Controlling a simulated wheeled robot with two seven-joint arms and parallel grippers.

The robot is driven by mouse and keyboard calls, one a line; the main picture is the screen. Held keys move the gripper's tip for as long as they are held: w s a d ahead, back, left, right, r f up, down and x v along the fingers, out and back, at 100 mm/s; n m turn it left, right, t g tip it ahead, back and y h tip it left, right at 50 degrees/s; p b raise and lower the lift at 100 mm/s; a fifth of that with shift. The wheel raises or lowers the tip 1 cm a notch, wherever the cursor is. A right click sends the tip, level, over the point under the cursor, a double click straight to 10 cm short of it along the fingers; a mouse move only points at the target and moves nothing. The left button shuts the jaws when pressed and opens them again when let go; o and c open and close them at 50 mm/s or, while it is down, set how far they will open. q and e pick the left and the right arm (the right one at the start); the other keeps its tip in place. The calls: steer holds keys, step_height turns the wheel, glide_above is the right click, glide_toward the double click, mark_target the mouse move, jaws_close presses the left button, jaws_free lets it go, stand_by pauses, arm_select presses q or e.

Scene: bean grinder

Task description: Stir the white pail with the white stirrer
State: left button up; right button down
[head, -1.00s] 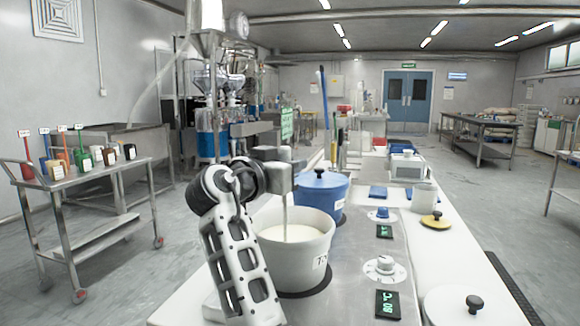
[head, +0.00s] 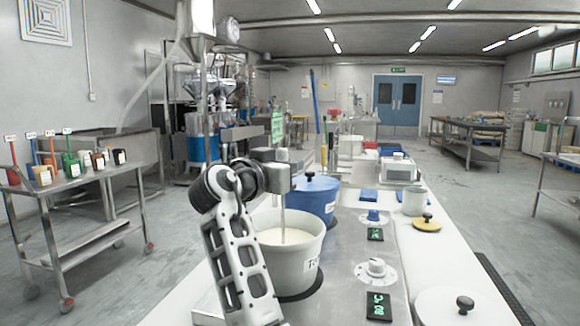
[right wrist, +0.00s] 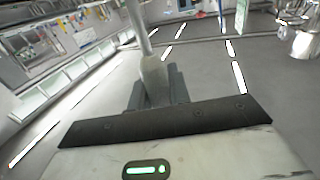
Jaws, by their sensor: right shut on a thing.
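The white pail (head: 297,262) stands upright on the counter in the head view, partly hidden by my right arm at its left. White liquid (head: 290,236) shows inside it. My right gripper (head: 282,160) is above the pail, shut on the white stirrer (head: 282,218). The stirrer hangs nearly upright from the jaws, its lower end hidden in the liquid. In the right wrist view the stirrer (right wrist: 140,30) runs up from between the dark fingers of the gripper (right wrist: 158,88). My left gripper is not in view.
A blue lidded pot (head: 316,198) stands right behind the white pail. A knob (head: 376,267) and a green display (head: 378,306) are to its right. A white lid (head: 440,308) lies at the front right. A cart with bottles (head: 85,195) stands at the left.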

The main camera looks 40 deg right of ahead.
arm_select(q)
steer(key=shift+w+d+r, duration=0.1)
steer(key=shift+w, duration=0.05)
arm_select(e)
steer(key=shift+r, duration=0.1)
steer(key=shift+r, duration=0.1)
step_height(320, 180, up, 3)
steer(key=p, duration=0.2)
steer(key=shift+r+p, duration=0.15)
steer(key=shift+p, duration=0.15)
step_height(320, 180, up, 6)
steer(key=p, duration=0.4)
glide_above(279, 150)
steer(key=x, duration=0.3)
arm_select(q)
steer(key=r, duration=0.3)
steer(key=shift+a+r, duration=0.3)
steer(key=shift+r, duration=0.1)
arm_select(e)
steer(key=shift+s+a+r, duration=0.1)
steer(key=shift+a+r, duration=0.05)
steer(key=shift+r, duration=0.05)
arm_select(q)
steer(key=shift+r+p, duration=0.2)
steer(key=shift+p, duration=0.1)
arm_select(e)
steer(key=shift+r, duration=0.1)
